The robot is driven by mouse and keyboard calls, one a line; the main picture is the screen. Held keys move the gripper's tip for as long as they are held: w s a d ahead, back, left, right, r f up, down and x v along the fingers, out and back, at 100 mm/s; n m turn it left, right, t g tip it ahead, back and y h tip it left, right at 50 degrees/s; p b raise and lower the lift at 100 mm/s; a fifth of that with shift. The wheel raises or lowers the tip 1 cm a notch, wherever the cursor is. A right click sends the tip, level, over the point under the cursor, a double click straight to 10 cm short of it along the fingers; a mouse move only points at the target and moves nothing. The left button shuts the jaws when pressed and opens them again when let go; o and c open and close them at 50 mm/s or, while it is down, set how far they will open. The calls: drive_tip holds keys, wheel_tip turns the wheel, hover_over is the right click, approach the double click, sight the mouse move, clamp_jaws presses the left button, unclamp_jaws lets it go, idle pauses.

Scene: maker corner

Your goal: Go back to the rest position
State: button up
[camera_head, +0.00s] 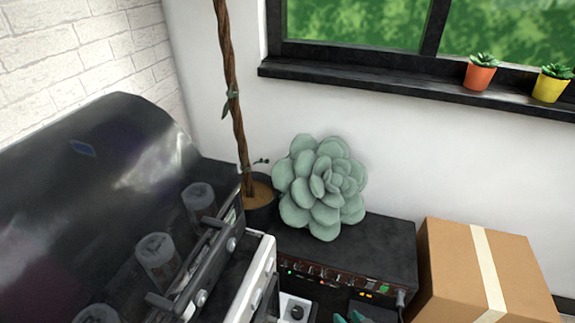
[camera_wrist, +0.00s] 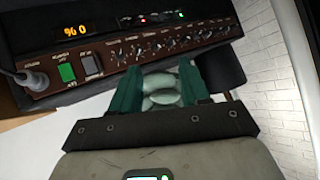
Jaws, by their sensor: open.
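My gripper (camera_wrist: 160,86) is open, its two teal fingers spread apart in the wrist view. The fingertips of my gripper (camera_head: 348,318) also just show at the bottom edge of the head view, in front of the black unit with a control panel. Pale green rounded shapes (camera_wrist: 161,88) show between the fingers in the wrist view. I cannot tell what they belong to or whether the fingers touch them.
The black unit (camera_head: 385,240) has a brown control panel (camera_wrist: 150,50) close to my fingers. A cardboard box (camera_head: 455,275) is at right, a dark curved machine (camera_head: 90,190) at left.

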drive_tip(key=s+d+r+g+h+p, duration=0.1)
drive_tip(key=s+d+r+g, duration=0.2)
drive_tip(key=s+r, duration=0.2)
drive_tip(key=s+d+r+m+g+h+p, duration=0.1)
drive_tip(key=s+d+r+g, duration=0.2)
drive_tip(key=s, duration=0.9)
drive_tip(key=s+d+r+g+h+p, duration=0.1)
drive_tip(key=s+d+r+g+h, duration=0.1)
drive_tip(key=s+d+r, duration=0.3)
drive_tip(key=s+r+g, duration=0.1)
drive_tip(key=s, duration=0.2)
drive_tip(key=shift+s+r+m+g+p, duration=0.3)
drive_tip(key=shift+s+r, duration=0.1)
drive_tip(key=shift+d, duration=0.1)
drive_tip(key=shift+c, duration=0.4)
